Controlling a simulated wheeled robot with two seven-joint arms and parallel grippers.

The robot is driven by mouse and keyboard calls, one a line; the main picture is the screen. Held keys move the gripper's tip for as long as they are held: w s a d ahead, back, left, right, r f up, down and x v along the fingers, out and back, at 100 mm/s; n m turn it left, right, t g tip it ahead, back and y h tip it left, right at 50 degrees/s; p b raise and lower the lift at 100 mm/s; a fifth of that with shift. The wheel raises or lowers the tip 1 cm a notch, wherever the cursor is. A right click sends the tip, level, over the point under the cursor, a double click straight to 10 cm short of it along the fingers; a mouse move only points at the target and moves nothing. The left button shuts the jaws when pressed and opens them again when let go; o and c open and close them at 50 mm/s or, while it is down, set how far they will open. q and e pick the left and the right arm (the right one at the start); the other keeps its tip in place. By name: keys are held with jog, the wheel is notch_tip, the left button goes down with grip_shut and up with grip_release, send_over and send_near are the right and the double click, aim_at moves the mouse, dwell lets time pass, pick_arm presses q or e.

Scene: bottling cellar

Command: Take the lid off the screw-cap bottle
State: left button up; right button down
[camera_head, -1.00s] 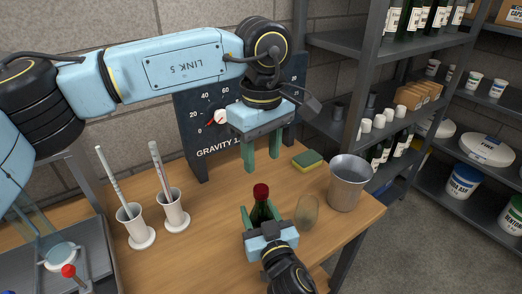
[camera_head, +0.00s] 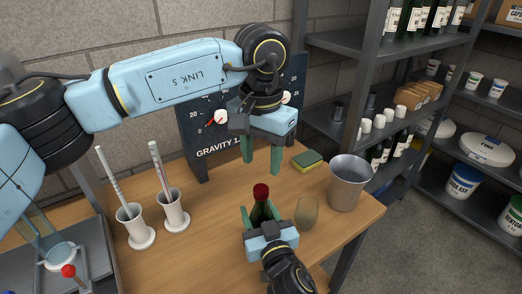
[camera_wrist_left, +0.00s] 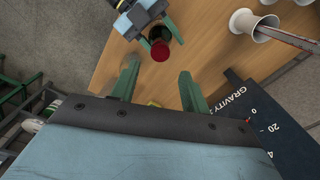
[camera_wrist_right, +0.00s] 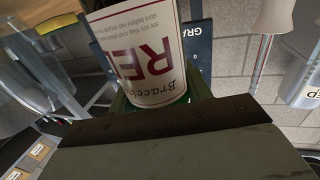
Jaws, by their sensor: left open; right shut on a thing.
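The screw-cap bottle (camera_head: 264,211) is dark green with a red lid (camera_head: 261,191) on top. It stands upright on the wooden table near its front edge. My right gripper (camera_head: 262,218) is shut around the bottle's body from the front; its label fills much of the right wrist view (camera_wrist_right: 140,58). My left gripper (camera_head: 260,158) is open and empty, above and behind the bottle, fingers pointing down. In the left wrist view the red lid (camera_wrist_left: 160,50) shows beyond the open fingers (camera_wrist_left: 158,82).
A metal bucket (camera_head: 347,183) and a glass (camera_head: 307,212) stand to the right of the bottle. A sponge (camera_head: 307,160) lies behind. Two white cylinders with rods (camera_head: 133,226) stand left. The gravity board (camera_head: 205,140) is at the back wall.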

aim_at(261, 188)
pick_arm(q)
notch_tip(261, 188, down, 7)
jog(key=shift+f, duration=0.1)
dwell(0.3)
